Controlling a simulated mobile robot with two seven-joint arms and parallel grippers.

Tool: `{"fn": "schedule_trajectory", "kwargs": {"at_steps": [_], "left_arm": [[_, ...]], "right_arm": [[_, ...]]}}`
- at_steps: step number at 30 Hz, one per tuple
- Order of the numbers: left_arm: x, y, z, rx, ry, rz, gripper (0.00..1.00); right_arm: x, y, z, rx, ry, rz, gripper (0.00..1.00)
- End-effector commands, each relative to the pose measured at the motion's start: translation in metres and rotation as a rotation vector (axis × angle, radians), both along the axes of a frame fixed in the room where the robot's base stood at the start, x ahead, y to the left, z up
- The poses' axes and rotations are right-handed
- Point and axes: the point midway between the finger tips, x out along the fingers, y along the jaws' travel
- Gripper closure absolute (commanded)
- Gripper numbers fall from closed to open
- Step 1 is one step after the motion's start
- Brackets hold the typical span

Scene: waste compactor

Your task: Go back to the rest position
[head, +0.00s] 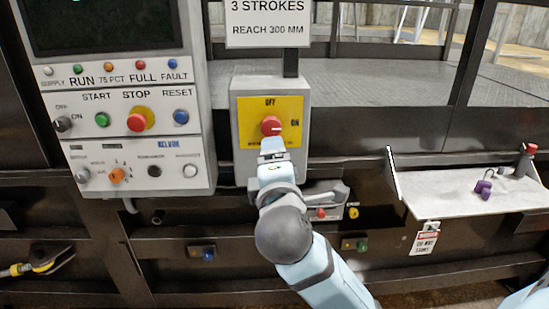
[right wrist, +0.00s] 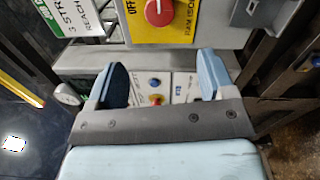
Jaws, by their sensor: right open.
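My right gripper (head: 273,150) is in front of the grey isolator box, just below its red rotary knob (head: 271,126) in the head view. The knob sits on a yellow plate (head: 290,108) marked OFF and ON. Which mark it points to is hard to tell. In the right wrist view my right gripper (right wrist: 161,85) has its two blue fingers wide apart with nothing between them. The red knob (right wrist: 159,12) shows beyond the fingers, apart from them. My left gripper is in neither view.
A control panel (head: 128,165) with buttons stands left of the box. A shelf (head: 455,197) on the right bears a purple padlock (head: 484,187), with a tag (head: 424,240) hanging below. A lever handle (head: 325,193) and small coloured knobs lie close beside my right gripper.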

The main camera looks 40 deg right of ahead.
Motion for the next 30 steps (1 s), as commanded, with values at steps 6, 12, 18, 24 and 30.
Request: {"fn": "schedule_trajectory", "kwargs": {"at_steps": [6,12,18,24,30], "left_arm": [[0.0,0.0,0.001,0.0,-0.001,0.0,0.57],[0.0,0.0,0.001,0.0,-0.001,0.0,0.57],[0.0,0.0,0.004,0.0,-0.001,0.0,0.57],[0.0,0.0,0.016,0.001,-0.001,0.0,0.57],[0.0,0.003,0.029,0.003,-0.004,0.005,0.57]], "right_arm": [[0.0,0.0,0.0,0.0,0.0,0.0,0.24],[0.0,0.0,0.0,0.0,0.0,0.0,0.24],[0.007,0.006,-0.018,0.036,0.022,0.044,0.24],[0.023,0.039,-0.131,0.328,0.134,0.259,0.24],[-0.019,0.076,-0.275,0.872,0.249,0.375,0.24]]}}
